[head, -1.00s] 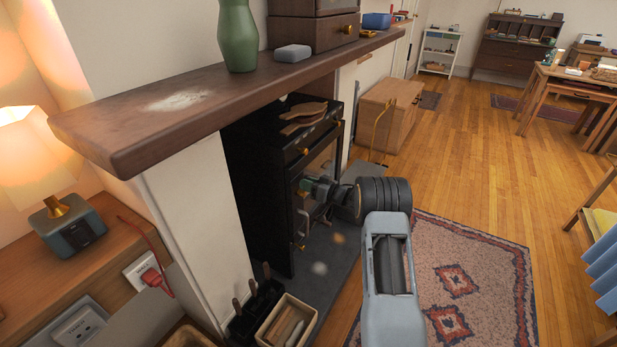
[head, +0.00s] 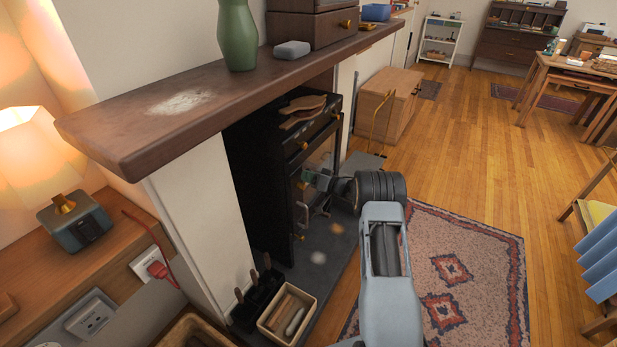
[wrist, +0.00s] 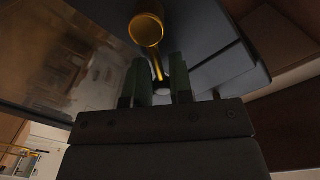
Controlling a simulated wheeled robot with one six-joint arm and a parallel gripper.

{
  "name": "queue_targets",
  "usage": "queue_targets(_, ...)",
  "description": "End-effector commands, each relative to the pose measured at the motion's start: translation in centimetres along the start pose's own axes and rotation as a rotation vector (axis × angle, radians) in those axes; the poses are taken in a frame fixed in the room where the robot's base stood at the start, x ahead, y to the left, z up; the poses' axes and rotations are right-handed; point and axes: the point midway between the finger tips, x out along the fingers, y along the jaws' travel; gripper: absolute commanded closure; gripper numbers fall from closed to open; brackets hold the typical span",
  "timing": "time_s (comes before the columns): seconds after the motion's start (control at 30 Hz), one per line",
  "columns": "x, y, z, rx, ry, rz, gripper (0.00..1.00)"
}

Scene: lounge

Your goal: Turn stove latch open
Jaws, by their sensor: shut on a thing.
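The black stove (head: 262,185) stands under the mantel in the head view, with its front facing right. In the wrist view, a brass latch (wrist: 147,30) shows as a round end with a thin bar running down between the green fingers. My gripper (wrist: 160,72) is shut on that bar. In the head view, my gripper (head: 320,180) is at the upper part of the stove's front, and its fingers partly hide the latch there. A pale metal handle (head: 303,214) is on the stove front below it.
A wooden mantel (head: 120,135) juts out over the stove, with a green vase (head: 237,38) on it. A tool holder (head: 257,300) and a tray (head: 268,325) stand on the floor at the near side. Open floor and a rug (head: 480,260) lie to the right.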

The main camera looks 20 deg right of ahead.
Motion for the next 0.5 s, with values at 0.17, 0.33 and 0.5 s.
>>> queue_targets(0.17,-0.04,0.06,0.06,0.001,-0.001,0.002,0.78)
queue_targets(0.33,-0.04,0.05,0.05,0.001,0.0,0.002,0.62)
queue_targets(0.5,-0.01,0.03,0.04,0.0,0.0,0.001,0.62)
